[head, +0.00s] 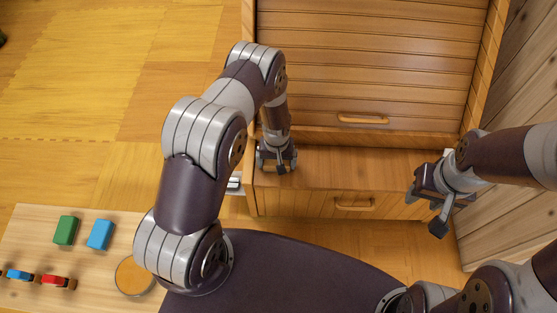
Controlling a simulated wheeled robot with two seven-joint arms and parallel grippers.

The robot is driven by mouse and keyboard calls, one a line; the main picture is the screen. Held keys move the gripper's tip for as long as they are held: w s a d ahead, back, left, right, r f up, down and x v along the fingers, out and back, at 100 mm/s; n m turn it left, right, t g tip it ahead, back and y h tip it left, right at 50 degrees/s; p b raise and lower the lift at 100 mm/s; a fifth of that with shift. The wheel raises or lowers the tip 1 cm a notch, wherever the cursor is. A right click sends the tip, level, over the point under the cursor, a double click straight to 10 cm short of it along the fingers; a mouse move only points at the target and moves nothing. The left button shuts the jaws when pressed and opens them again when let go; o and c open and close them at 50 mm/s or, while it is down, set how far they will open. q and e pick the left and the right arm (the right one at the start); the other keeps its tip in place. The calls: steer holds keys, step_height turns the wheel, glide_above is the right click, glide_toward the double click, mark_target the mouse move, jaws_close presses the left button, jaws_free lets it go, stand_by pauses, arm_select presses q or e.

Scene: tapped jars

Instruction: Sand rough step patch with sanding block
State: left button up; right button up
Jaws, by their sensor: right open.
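A wooden step or ledge (350,168) runs below a slatted wooden front. My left gripper (277,163) points down at the left end of this ledge; its fingers are small and dark, and I cannot tell whether they hold anything or touch the wood. My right gripper (425,211) is open and empty, off the right end of the ledge, near the plank wall. I cannot make out a sanding block or a rough patch for certain. A small pale grey thing (234,182) shows left of the ledge, partly hidden by my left arm.
A slatted front (365,60) has a handle (362,118); a drawer front (320,204) below has another. A plank wall (520,95) closes the right. At lower left, a wooden table (35,235) bears green (66,230) and blue (101,234) blocks, toy cars (55,281) and an orange disc (134,276).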

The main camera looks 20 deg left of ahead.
arm_select(q)
steer(key=shift+s+a, duration=0.1)
steer(key=shift+a, duration=0.3)
steer(key=shift+a+r+p, duration=0.15)
steer(key=shift+r+p, duration=0.25)
steer(key=shift+r, duration=0.25)
steer(key=shift+a+r+p, duration=0.15)
steer(key=shift+r+p, duration=0.25)
steer(key=shift+r, duration=0.2)
steer(key=shift+s+d+r+p, duration=0.1)
steer(key=shift+d+r+p, duration=0.05)
steer(key=shift+r+p, duration=1.1)
steer(key=shift+r, duration=0.2)
steer(key=shift+r+p, duration=1.1)
steer(key=shift+r, duration=0.3)
arm_select(e)
step_height(320, 180, up, 6)
steer(key=shift+s+r, duration=0.2)
steer(key=shift+s, duration=0.2)
steer(key=shift+a, duration=0.1)
